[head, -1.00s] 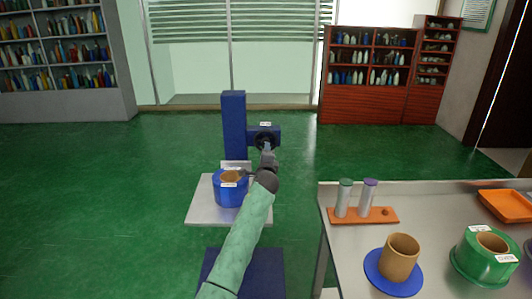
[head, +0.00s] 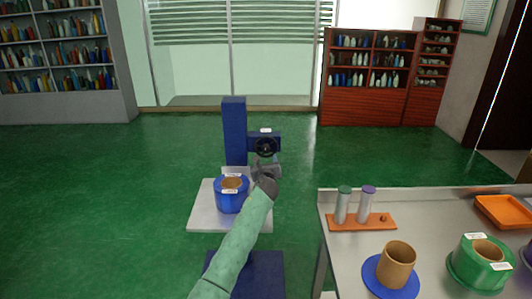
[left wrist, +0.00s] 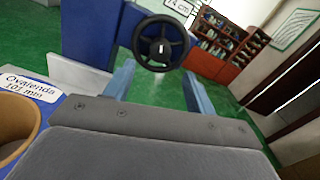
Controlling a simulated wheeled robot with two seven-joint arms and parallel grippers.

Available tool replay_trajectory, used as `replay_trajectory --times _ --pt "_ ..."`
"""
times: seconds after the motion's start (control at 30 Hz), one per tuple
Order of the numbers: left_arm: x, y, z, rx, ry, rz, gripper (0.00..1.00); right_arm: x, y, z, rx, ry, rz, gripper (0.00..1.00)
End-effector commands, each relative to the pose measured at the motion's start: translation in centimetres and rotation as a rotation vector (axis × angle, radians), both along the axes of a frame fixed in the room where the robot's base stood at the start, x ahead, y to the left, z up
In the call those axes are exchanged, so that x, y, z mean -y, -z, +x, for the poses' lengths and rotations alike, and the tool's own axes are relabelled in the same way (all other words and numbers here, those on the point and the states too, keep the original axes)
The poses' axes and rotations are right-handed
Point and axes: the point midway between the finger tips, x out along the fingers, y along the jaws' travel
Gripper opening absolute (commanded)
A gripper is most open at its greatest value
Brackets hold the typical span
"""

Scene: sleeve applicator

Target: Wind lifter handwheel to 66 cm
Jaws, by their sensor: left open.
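The black handwheel (head: 264,147) sits on the blue lifter column (head: 235,130), and its face shows in the left wrist view (left wrist: 161,46). A small white label above the wheel is partly cut off in the wrist view and seems to read 14 cm. My left gripper (head: 267,171) is just below the wheel in the head view. Its two fingers (left wrist: 157,88) are spread and empty, with the wheel beyond them and apart from them. A blue roll with a brown core (head: 229,200) sits on the lifter's grey platform (head: 203,215). My right gripper is not in view.
A steel table (head: 335,265) stands at right. It carries an orange rack with two cylinders (head: 362,222), a brown tube on a blue disc (head: 397,264), a green roll (head: 465,270) and an orange tray (head: 503,209). The green floor left of the lifter is clear.

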Motion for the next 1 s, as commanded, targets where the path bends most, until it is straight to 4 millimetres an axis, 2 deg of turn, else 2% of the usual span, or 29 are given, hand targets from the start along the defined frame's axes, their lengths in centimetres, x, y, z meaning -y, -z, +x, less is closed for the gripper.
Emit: replay_trajectory --times 0.1,0.27,0.73,1.0 --pt "0.0 0.0 0.0 0.0 0.001 0.097 0.55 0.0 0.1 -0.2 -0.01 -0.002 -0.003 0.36" --pt "0.0 0.0 0.4 0.0 0.0 0.143 0.55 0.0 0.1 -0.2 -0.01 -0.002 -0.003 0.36" --pt "0.0 0.0 6.2 0.0 -0.001 0.141 0.55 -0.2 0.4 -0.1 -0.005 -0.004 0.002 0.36" --pt "0.0 0.0 7.7 0.0 0.001 0.141 0.55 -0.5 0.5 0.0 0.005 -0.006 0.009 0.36"
